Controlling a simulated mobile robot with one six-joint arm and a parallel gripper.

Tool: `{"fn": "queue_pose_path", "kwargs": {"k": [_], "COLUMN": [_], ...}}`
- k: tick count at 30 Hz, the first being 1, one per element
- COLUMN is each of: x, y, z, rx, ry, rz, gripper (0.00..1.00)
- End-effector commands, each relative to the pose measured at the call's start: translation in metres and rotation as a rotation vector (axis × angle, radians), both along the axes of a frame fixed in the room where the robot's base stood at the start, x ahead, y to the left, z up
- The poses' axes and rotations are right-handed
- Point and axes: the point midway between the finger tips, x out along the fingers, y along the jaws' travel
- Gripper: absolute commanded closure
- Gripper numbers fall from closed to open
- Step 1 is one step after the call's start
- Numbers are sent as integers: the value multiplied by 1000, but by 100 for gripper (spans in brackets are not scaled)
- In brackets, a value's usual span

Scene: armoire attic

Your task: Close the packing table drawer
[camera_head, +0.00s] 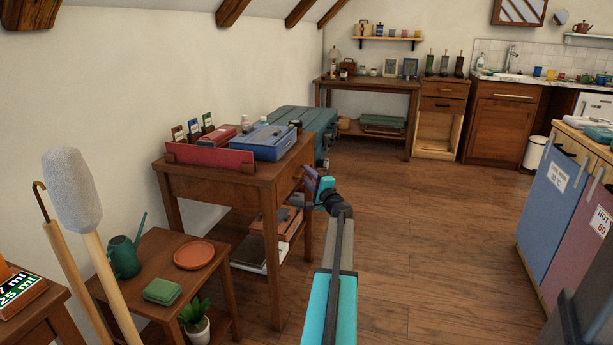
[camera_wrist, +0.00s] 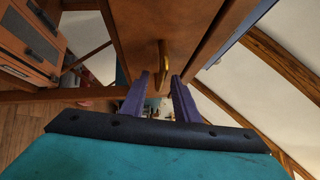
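The packing table (camera_head: 215,180) is a brown wooden table in the middle left of the head view. Its drawer (camera_head: 291,178) is on the side facing right, partly hidden by my gripper. The wrist view shows the wooden drawer front (camera_wrist: 136,35) close up, with a curved brass handle (camera_wrist: 164,62). My gripper (camera_head: 311,180) is at the drawer front. In the wrist view its two purple fingers (camera_wrist: 160,76) are apart, with the handle's lower end in line with the gap between them. I cannot tell whether they touch it, or how far out the drawer stands.
A blue toolbox (camera_head: 262,142) and a red panel (camera_head: 208,158) are on the tabletop. A low plant table (camera_head: 222,262) stands in front. A teal chest (camera_head: 308,118) is behind. The wooden floor (camera_head: 430,220) to the right is clear up to the cabinets.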

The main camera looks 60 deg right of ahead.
Motion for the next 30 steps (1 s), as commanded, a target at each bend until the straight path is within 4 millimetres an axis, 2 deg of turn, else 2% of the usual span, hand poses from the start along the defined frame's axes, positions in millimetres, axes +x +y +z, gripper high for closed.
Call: {"fn": "queue_pose_path", "kwargs": {"k": [30], "x": [-97], "y": [63], "z": [-13], "rx": [1], "ry": [-1], "rz": [0], "gripper": [72]}}
